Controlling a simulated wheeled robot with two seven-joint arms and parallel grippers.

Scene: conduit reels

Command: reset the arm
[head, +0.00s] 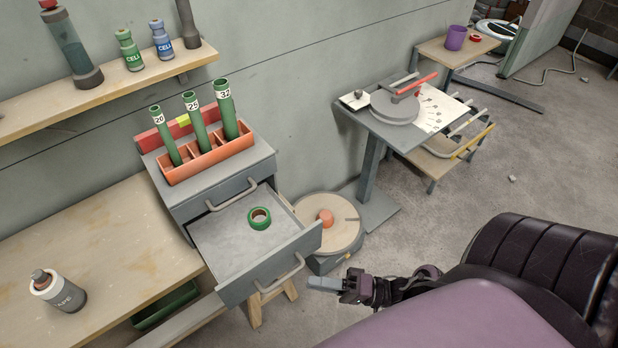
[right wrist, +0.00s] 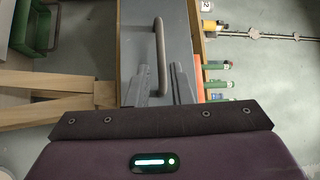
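My right gripper (head: 324,284) is at the lower middle of the head view, just right of the open lower drawer's front. In the right wrist view its two fingers (right wrist: 161,84) stand apart, with nothing gripped. The drawer's bar handle (head: 279,276) is close to the fingertips in the head view. In the right wrist view the handle (right wrist: 160,50) appears between and ahead of the fingers. The open drawer (head: 222,246) holds a green tape ring (head: 260,218). My left gripper is not in view.
An orange rack (head: 210,164) with green tubes stands on the drawer cabinet. A round reel (head: 326,235) lies low behind the drawer. A bender stand (head: 375,150) is further back. A grey can (head: 60,292) stands on the wooden bench. Floor right of the stand is mostly clear.

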